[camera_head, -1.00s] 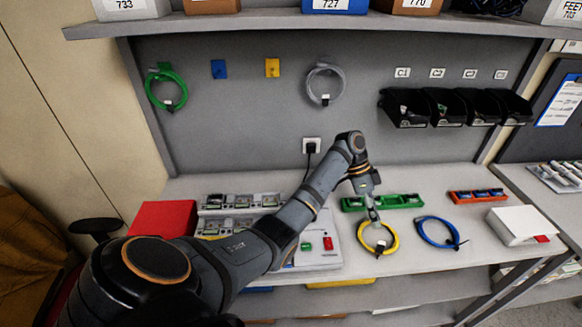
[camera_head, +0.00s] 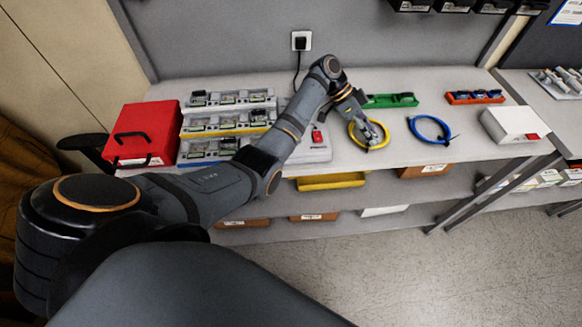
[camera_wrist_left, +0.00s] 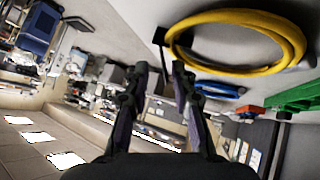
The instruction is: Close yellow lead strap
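The yellow lead (camera_head: 352,138) lies coiled on the bench, with my left gripper (camera_head: 374,140) over the right side of its loop in the head view. In the left wrist view the yellow lead (camera_wrist_left: 235,17) shows as a loop at the top. Its small black strap (camera_wrist_left: 159,37) sticks out from the loop's left end, just beyond the fingertips. I cannot tell whether the strap is open or closed. My right gripper is not in view.
A blue coiled lead (camera_head: 430,128) lies to the right, with a white box (camera_head: 510,124) beyond it. A green tray (camera_head: 390,101) and an orange tray (camera_head: 474,97) stand behind. A red case (camera_head: 143,132) and stepped pump racks (camera_head: 228,122) are at the left.

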